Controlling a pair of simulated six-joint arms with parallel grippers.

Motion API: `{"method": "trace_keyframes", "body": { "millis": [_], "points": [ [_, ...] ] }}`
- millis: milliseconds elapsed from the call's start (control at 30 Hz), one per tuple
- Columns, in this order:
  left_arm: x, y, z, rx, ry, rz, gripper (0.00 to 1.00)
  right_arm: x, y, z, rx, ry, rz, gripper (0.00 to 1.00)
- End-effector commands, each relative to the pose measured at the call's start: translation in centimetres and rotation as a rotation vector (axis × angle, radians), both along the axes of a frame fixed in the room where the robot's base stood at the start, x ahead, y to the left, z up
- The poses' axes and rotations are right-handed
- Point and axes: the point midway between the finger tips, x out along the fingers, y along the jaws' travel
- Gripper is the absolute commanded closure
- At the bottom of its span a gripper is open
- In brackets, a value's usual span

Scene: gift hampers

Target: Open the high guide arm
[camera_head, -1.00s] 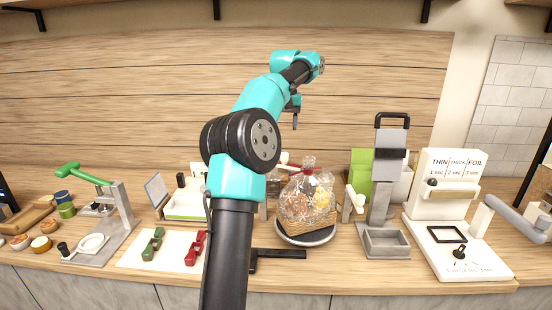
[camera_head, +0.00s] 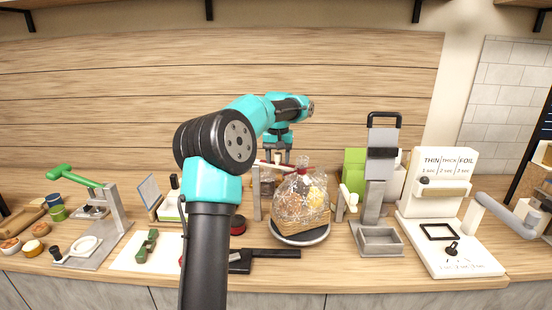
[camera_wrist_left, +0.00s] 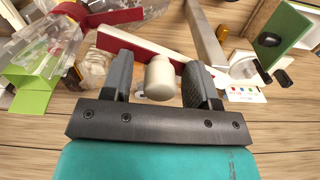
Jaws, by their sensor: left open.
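My left gripper (camera_head: 278,157) is open, pointing down just behind and left of the wrapped basket (camera_head: 301,207). In the left wrist view its fingers (camera_wrist_left: 160,86) stand either side of a cream knob (camera_wrist_left: 160,75), with visible gaps. The knob is at a bar with a red face and pale top edge (camera_wrist_left: 150,44), which looks like the high guide arm. In the head view this bar (camera_head: 267,164) shows as a thin red and white strip near the grey post (camera_head: 257,196), partly hidden by the gripper. My right gripper is not in view.
The basket stands on a round dark turntable (camera_head: 300,238). Another post with a cream knob (camera_head: 352,198) stands to its right. A grey stand with a tray (camera_head: 380,240) and a white sealer (camera_head: 450,230) are further right. My left arm hides part of the white mat (camera_head: 130,256).

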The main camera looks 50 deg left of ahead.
Motion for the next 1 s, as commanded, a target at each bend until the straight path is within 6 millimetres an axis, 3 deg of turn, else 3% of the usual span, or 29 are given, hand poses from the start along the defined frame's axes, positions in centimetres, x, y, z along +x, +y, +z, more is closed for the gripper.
{"method": "trace_keyframes", "body": {
  "millis": [167,700,1000],
  "points": [
    [-0.01,0.01,0.02,0.000,0.000,0.000,0.48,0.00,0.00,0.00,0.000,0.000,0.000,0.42],
    [-0.01,0.02,0.05,0.000,0.000,0.000,0.99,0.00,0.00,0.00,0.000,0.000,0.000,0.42],
    [-0.10,0.13,0.06,0.000,0.000,0.004,1.00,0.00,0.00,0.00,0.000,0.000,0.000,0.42]
  ]
}}
